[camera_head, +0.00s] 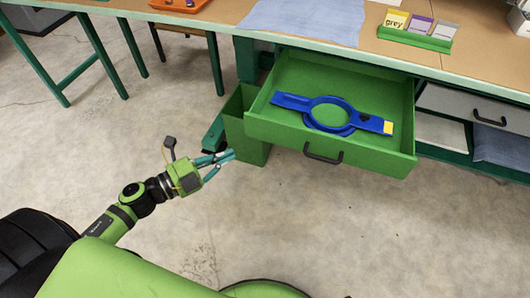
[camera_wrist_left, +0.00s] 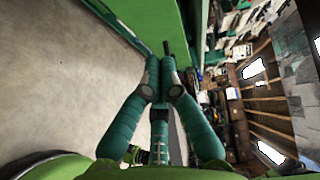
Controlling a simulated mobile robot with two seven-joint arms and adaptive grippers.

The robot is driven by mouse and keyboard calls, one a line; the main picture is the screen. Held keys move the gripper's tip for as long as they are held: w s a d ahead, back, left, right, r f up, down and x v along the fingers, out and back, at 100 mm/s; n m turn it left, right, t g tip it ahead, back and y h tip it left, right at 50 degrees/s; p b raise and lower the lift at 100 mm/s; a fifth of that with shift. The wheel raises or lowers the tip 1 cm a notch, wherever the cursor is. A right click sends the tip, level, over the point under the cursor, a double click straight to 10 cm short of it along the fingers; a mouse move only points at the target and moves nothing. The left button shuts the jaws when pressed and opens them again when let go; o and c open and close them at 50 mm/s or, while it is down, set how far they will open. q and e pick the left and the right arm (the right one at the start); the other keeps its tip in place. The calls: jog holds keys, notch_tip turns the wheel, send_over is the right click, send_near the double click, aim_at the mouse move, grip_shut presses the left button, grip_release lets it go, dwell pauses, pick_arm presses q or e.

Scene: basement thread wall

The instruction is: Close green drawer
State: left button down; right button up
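The green drawer (camera_head: 391,159) is pulled well out from under the workbench in the head view. It has a dark handle (camera_head: 323,154) on its front panel. A blue ring-shaped tool with a yellow end (camera_head: 331,112) lies inside it. My left gripper (camera_head: 226,162) has teal fingers, which look parted and empty. It is in front and to the left of the drawer, apart from the handle. In the left wrist view, the fingers (camera_wrist_left: 160,75) point along a green panel (camera_wrist_left: 150,22) with a small dark part beyond the tips. My right gripper is not in view.
A green bin (camera_head: 245,135) stands on the floor left of the drawer, close to my left gripper. A white drawer with a dark handle (camera_head: 472,104) is to the right. The workbench top (camera_head: 400,50) holds a cloth and labelled blocks. The floor in front is clear.

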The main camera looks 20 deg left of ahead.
aim_at(275, 132)
pick_arm(q)
jog(key=w+d+r+m, duration=0.1)
jog(key=w+d, duration=0.2)
jog(key=w+d+m+h, duration=0.1)
jog(key=w+d, duration=0.2)
jog(key=w+d+r+m+g+h, duration=0.1)
jog(key=w+d, duration=0.1)
jog(key=d, duration=0.1)
jog(key=shift+w+d+r, duration=0.35)
jog(key=shift+w, duration=0.05)
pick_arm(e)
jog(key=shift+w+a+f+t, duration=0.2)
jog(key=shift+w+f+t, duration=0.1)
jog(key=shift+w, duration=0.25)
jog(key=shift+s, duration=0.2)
pick_arm(q)
jog(key=shift+w, duration=0.2)
